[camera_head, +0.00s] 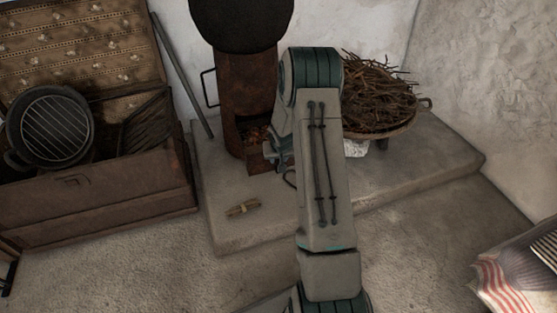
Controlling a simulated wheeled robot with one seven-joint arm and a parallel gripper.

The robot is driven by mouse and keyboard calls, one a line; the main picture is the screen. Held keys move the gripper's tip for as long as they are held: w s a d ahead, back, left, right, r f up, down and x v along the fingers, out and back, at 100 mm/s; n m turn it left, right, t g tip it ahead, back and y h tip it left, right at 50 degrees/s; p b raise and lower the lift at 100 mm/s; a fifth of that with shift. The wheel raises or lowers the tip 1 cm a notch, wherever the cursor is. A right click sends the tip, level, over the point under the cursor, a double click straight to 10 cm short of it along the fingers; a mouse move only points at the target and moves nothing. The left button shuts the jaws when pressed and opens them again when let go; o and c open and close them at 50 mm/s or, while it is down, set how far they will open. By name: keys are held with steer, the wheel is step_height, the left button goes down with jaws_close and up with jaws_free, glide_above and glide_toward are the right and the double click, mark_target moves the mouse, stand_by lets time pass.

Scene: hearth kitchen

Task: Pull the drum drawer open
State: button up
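A rusty brown drum (245,95) stands upright on the stone ledge, with a dark round vessel on top. Low on its front is an opening with orange-brown bits inside. The drum drawer (256,162) shows as a dark rusty box front at the drum's foot, partly hidden. My gripper (276,157) is at the right side of this drawer front, mostly hidden behind my arm. I cannot tell whether its fingers touch the drawer or how far apart they are.
A stone ledge (380,190) bears the drum, a basket of twigs (378,95) and a small twig bundle (242,208). An open chest (95,205) with a grill pan (55,125) stands left. A rod (180,70) leans on the wall. Striped cloth (510,275) lies lower right.

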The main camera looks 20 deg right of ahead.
steer(key=p+v, duration=0.1)
steer(key=v, duration=0.5)
steer(key=shift+r+p, duration=0.35)
steer(key=shift+r, duration=0.1)
steer(key=shift+s, duration=0.15)
steer(key=s+a+r+n+p, duration=0.1)
steer(key=s+a+r+p, duration=0.45)
steer(key=r, duration=0.95)
steer(key=s+a+r+g+p, duration=0.1)
steer(key=s+a+r+p, duration=0.2)
steer(key=s+r+p, duration=0.9)
steer(key=s+a+r+n+p, duration=0.1)
steer(key=a+r+p, duration=0.35)
steer(key=r, duration=1.35)
steer(key=s+a+r+n+y+p, duration=0.1)
steer(key=s+a+r+p, duration=0.2)
steer(key=s+r+p, duration=0.5)
steer(key=s+r, duration=0.2)
steer(key=s, duration=0.1)
steer(key=shift+a+g, duration=0.3)
steer(key=shift+a, duration=0.1)
